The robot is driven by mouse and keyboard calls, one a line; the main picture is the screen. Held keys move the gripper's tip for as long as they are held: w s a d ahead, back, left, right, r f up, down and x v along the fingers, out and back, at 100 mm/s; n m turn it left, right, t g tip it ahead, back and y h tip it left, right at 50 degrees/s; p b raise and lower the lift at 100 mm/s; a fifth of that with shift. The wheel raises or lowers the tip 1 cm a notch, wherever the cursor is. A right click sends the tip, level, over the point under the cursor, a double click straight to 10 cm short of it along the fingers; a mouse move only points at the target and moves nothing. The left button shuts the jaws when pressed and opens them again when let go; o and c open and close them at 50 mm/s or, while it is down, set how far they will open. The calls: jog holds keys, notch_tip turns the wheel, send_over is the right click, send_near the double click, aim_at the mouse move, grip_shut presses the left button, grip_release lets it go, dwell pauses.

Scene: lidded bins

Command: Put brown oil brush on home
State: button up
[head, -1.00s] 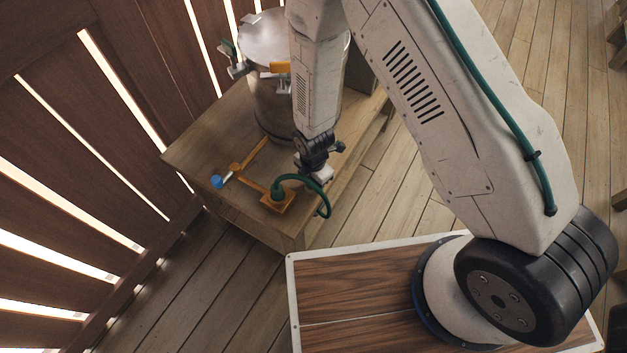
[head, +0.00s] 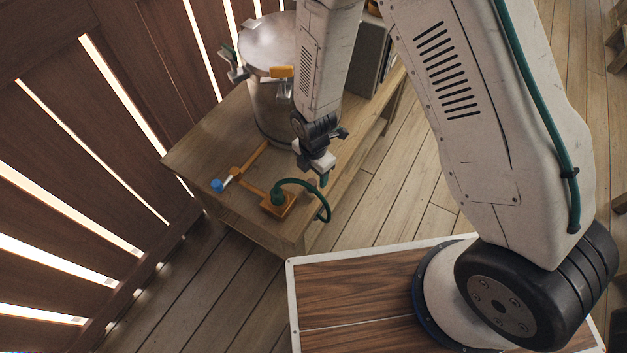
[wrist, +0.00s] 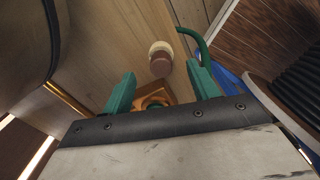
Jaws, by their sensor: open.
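A short round piece with a brown side and a cream end (wrist: 160,60), perhaps the brown oil brush, shows in the wrist view on the wooden table, beyond my fingertips. In the head view it is hard to make out near my gripper. My gripper (head: 320,176) is above the table's right part; its green fingers (wrist: 160,88) are apart with nothing held. An orange base (head: 283,207) with a green knob and hose stands near the table's front corner. An orange part (wrist: 155,96) shows between the fingers in the wrist view. I cannot tell which part is the home.
A large metal drum (head: 270,100) with a clamped lid stands behind on the table (head: 190,150). A grey box (head: 368,60) stands behind my arm. A slatted wall (head: 90,150) borders the left.

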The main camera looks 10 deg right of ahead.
aim_at(314, 181)
jog(key=shift+r, duration=2.25)
jog(key=shift+r, duration=0.1)
jog(key=s+d+r+m, duration=0.1)
jog(key=d+r+m, duration=0.4)
jog(key=r, duration=0.6)
jog(key=d+r+m, duration=0.5)
jog(key=r+m, duration=0.1)
jog(key=r, duration=0.6)
jog(key=s+d+r+m, duration=0.5)
jog(key=s+r+m, duration=0.2)
jog(key=s, duration=0.2)
jog(key=s+d+r+m+t, duration=0.1)
jog(key=s+d+r+m, duration=0.4)
jog(key=s, duration=0.5)
notch_tip(314, 181, up, 3)
jog(key=shift+d+r+m, duration=0.1)
jog(key=shift+d+m, duration=0.15)
jog(key=shift+m, duration=0.95)
